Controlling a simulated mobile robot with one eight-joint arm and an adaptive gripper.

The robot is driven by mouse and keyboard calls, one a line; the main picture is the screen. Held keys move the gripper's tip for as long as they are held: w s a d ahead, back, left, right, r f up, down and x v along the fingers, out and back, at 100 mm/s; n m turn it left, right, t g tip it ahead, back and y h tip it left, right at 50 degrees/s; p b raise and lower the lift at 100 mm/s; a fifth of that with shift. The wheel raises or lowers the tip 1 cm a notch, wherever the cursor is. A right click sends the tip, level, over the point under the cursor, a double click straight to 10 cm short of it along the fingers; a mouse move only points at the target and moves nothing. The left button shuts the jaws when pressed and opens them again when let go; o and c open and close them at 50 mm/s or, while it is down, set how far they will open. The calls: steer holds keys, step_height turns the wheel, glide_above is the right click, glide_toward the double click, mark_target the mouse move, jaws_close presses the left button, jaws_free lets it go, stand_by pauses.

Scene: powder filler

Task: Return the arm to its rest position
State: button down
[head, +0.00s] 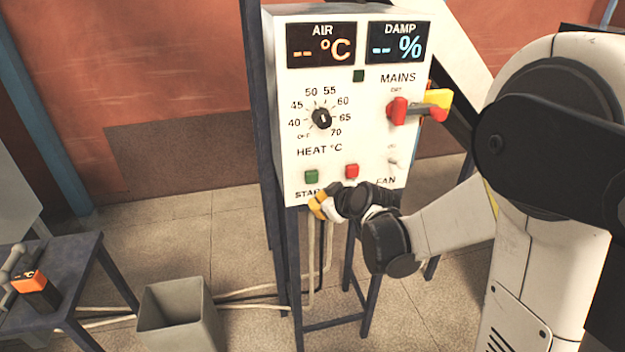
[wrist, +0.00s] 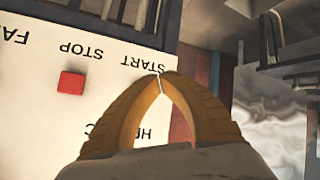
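My gripper (head: 318,206) is at the lower edge of the white control panel (head: 285,130), close to the START label. Its yellow fingers also show in the wrist view (wrist: 161,75), with their tips together and nothing seen between them. My arm reaches in from the right, bent, with the wrist in front of the panel's lower part. Whether the fingers touch the panel cannot be told.
The panel bears a green button (head: 311,176), a red button (head: 351,171), a heat dial (head: 321,118) and a red mains handle (head: 398,110). Its displays show dashes. A grey bin (head: 178,315) and a table (head: 75,270) stand at left. Floor between bin and panel holds cables.

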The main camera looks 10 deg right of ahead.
steer(key=s+f+m+g+h+b, duration=0.1)
steer(key=s+b, duration=0.4)
steer(key=s, duration=0.9)
steer(key=s+f+m+g+h+b, duration=0.1)
steer(key=s+m+b, duration=0.4)
steer(key=s, duration=0.8)
step_height(320, 180, down, 2)
steer(key=shift+s+d+f+m+g+h+b, duration=0.3)
steer(key=shift+m+g, duration=0.2)
steer(key=shift+g, duration=0.3)
